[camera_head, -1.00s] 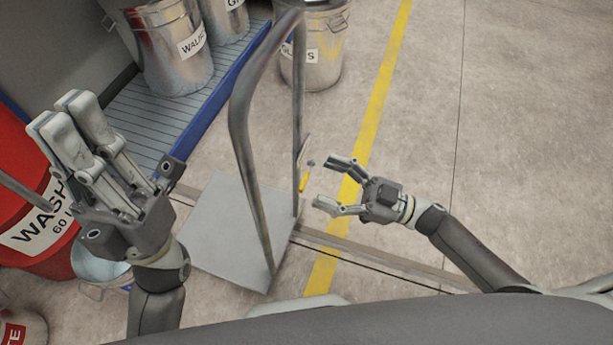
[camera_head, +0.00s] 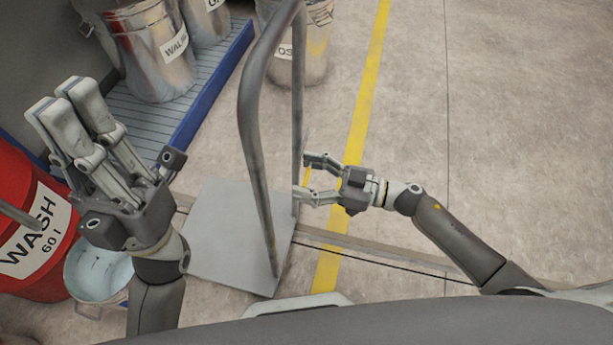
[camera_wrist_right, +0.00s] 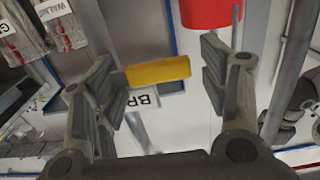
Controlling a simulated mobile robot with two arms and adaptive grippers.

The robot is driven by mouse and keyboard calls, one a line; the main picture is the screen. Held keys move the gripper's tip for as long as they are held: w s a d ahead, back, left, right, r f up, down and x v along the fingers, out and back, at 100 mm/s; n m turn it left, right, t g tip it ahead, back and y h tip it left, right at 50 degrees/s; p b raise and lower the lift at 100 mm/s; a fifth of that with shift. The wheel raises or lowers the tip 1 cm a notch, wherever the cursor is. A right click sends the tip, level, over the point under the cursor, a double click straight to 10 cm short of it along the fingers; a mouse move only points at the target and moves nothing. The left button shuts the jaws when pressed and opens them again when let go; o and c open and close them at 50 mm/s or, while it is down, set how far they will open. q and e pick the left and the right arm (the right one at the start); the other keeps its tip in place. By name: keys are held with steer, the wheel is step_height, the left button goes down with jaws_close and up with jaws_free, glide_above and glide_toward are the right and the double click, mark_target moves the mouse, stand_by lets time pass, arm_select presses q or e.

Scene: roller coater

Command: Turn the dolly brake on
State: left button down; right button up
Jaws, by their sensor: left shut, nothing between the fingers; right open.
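The dolly (camera_head: 228,235) is a grey flat platform with a tall bent-tube handle. Its yellow brake lever (camera_wrist_right: 158,70) shows in the right wrist view beside a white plate lettered "BR" (camera_wrist_right: 145,98). In the head view only a small bit of yellow shows by the handle's far post, mostly hidden by my right gripper (camera_head: 304,177). My right gripper is open, with the lever between its fingers in the wrist view; the lever's end is close to the left finger, and I cannot tell if they touch. My left gripper (camera_head: 62,100) is shut and empty, left of the dolly.
A red wash drum (camera_head: 25,260) and an open pail (camera_head: 98,270) stand at left. Metal cans (camera_head: 150,50) stand on a blue-edged grated platform (camera_head: 195,125) behind; another can (camera_head: 312,50) is beyond the handle. The floor to the right is clear.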

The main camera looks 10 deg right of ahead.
steer(key=shift+w+a, duration=0.1)
steer(key=shift+a, duration=0.05)
steer(key=c, duration=1.5)
steer(key=shift+f+n, duration=0.1)
steer(key=shift+n, duration=0.2)
steer(key=f+n, duration=0.1)
steer(key=n, duration=0.1)
steer(key=shift+f+n, duration=0.15)
steer(key=shift+n, duration=0.15)
steer(key=shift+w+f+n, duration=0.1)
steer(key=shift+f+n, duration=0.35)
steer(key=shift+n, duration=0.5)
steer(key=shift+w+f+n, duration=0.1)
steer(key=shift+f+n, duration=0.3)
steer(key=shift+n, duration=0.55)
